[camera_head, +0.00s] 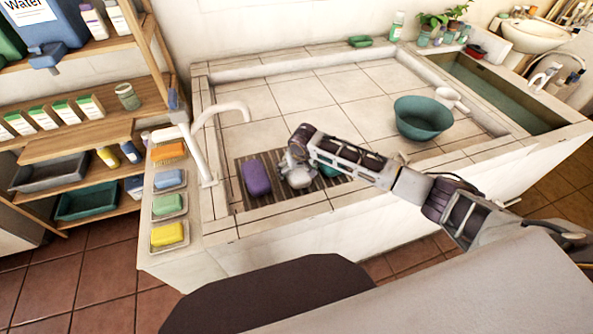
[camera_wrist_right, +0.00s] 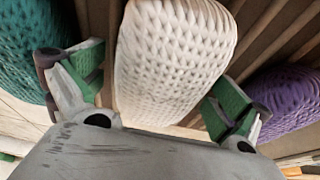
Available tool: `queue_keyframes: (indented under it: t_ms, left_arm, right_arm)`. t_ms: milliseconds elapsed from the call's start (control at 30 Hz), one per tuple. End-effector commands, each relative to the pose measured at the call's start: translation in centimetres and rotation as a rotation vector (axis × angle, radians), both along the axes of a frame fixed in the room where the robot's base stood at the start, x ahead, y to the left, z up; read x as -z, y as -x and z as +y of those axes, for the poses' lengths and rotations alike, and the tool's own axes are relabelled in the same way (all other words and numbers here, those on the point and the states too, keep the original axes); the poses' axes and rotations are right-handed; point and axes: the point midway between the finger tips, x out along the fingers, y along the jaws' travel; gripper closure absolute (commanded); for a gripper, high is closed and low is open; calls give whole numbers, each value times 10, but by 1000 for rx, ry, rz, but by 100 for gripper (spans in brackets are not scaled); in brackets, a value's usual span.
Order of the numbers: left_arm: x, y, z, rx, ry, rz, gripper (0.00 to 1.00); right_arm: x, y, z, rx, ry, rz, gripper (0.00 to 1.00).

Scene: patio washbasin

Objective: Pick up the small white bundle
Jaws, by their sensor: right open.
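The small white bundle (camera_wrist_right: 172,55) has a woven, knobbly surface and fills the middle of the right wrist view. It lies on the slatted rack (camera_head: 244,163) on the washbasin counter. My right gripper (camera_head: 296,178) is over it in the head view and mostly hides it there. In the wrist view the right gripper (camera_wrist_right: 160,98) is open, with one green-padded finger on each side of the bundle. I cannot tell whether the pads touch it. My left gripper is not in view.
A purple bundle (camera_head: 257,178) lies close on the left of the gripper, and a teal bundle (camera_wrist_right: 28,45) on its other side. A white faucet (camera_head: 200,135) stands left of the rack.

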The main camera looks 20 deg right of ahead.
Motion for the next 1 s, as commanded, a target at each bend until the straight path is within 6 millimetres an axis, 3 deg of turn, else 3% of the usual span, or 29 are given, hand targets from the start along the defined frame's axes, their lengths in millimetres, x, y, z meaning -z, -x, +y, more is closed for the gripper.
queue_keyframes:
  t_ms: [200,600,1000]
  left_arm:
    - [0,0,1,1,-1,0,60]
    - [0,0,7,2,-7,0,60]
    - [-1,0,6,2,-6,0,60]
  right_arm:
    - [0,0,0,0,0,0,1]
    - [0,0,0,0,0,0,49]
    - [-8,0,0,0,0,-1,49]
